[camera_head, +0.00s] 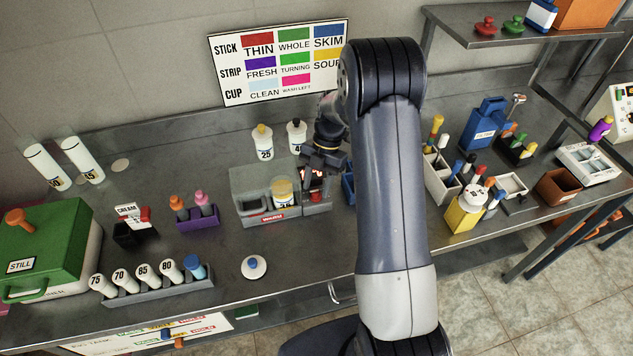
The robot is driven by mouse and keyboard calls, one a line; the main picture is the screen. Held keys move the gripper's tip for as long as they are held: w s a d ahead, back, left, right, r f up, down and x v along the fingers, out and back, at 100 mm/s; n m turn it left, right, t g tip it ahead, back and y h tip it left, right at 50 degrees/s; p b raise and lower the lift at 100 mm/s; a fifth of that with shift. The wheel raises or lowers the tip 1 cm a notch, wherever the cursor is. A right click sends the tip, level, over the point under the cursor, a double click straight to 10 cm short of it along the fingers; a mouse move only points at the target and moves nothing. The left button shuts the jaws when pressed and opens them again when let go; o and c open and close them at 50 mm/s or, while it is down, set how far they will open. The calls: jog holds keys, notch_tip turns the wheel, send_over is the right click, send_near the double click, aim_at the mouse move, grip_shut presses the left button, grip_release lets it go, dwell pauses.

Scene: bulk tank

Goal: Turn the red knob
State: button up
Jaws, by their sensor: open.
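A grey device (252,209) stands on the steel counter, with a yellow-lidded jar (283,192) in its front well. A small red part (314,174), which looks like the red knob, shows at the device's right end. My gripper (318,172) is pointed down right over this part, and its jaws are open. The gripper and arm partly cover the red part, so I cannot tell whether the fingers touch it or how it is turned.
Bottles (262,141) stand behind the device. Red (485,26) and green (513,25) knob-shaped pieces sit on the upper shelf.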

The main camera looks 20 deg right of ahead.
jog(key=shift+s+a+f, duration=0.1)
jog(key=shift+f, duration=0.25)
jog(key=shift+c, duration=0.3)
grip_shut()
